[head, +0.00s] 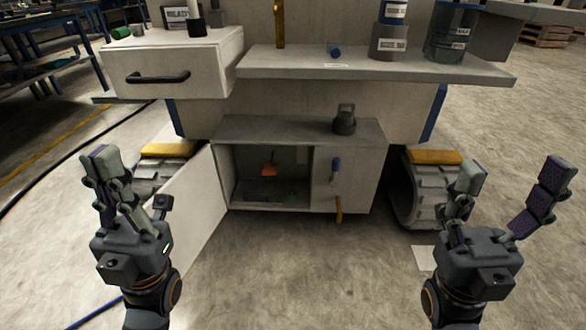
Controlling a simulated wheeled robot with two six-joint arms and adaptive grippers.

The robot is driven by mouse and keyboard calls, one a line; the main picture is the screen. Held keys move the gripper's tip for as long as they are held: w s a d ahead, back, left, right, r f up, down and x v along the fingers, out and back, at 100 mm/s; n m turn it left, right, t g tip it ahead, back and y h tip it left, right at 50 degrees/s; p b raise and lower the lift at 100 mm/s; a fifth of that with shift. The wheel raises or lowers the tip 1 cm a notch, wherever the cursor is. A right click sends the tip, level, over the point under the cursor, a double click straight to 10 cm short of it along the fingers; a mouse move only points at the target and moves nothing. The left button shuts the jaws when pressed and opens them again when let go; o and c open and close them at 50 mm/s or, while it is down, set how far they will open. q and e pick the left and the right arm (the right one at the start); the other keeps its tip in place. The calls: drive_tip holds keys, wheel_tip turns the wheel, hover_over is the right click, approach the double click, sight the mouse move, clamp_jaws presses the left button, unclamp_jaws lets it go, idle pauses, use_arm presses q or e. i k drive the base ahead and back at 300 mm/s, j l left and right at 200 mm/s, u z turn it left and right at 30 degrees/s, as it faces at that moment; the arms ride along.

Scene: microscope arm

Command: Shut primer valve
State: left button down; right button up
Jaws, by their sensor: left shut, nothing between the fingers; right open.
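A low grey cabinet (250,129) stands ahead between two tracks. Its right front panel carries a small lever with a blue grip (336,166), standing roughly upright, and a yellow handle (339,208) hanging at the lower edge. No label shows which of them is the primer valve. My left gripper (103,166) is shut and empty, at the left, short of the cabinet and apart from both handles. My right gripper (511,182) is open and empty, at the right, with its fingers spread wide, also apart from them.
The cabinet's left door (184,222) hangs open toward me, showing an orange item (270,169) inside. A dark grey weight-like object (345,121) stands on the cabinet top. A shelf (400,68) overhangs above. A drawer (170,70) is at upper left. The floor between my grippers is clear.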

sight(292, 194)
drive_tip(key=i+j+z, duration=0.25)
drive_tip(key=i, duration=0.2)
drive_tip(key=i+j+z, duration=0.15)
drive_tip(key=i+z, duration=0.15)
drive_tip(key=i, duration=0.15)
